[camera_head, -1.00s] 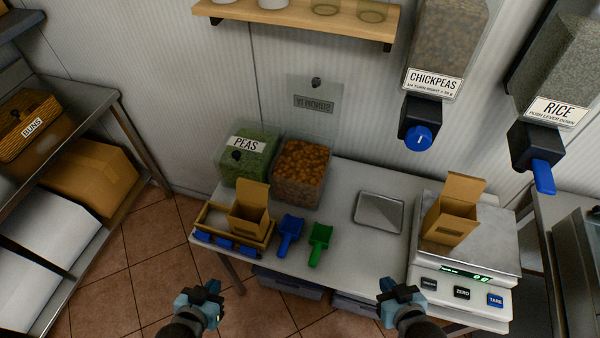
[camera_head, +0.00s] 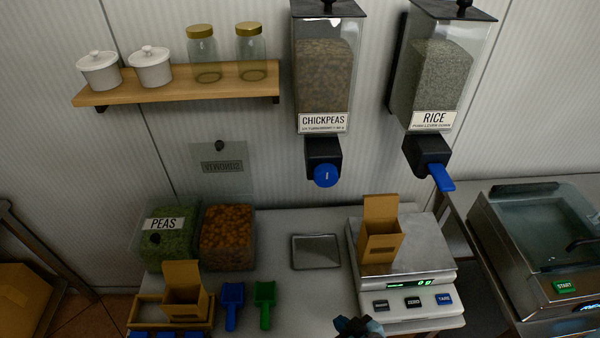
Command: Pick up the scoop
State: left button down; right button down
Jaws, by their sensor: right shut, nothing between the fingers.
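Two scoops lie side by side on the white table (camera_head: 290,300), a blue scoop (camera_head: 232,302) and a green scoop (camera_head: 265,302), with their handles toward the front edge. They lie just right of a small cardboard box in a wooden tray. My right gripper (camera_head: 352,325) shows at the bottom edge, right of the scoops and apart from them, in front of the scale. It is shut and empty. My left gripper is out of view.
A peas bin (camera_head: 172,238) and a bin of orange-brown goods (camera_head: 228,240) stand behind the scoops. A metal tray (camera_head: 316,252) lies mid-table. The scale (camera_head: 400,290) bears an open box (camera_head: 381,240). Chickpeas (camera_head: 323,70) and rice (camera_head: 440,80) dispensers hang above.

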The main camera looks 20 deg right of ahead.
aim_at(232, 294)
jog(key=k+l+z, duration=0.2)
jog(key=k+z, duration=0.15)
jog(key=k+l+z, duration=0.6)
jog(key=z, duration=0.15)
jog(key=u, duration=1.35)
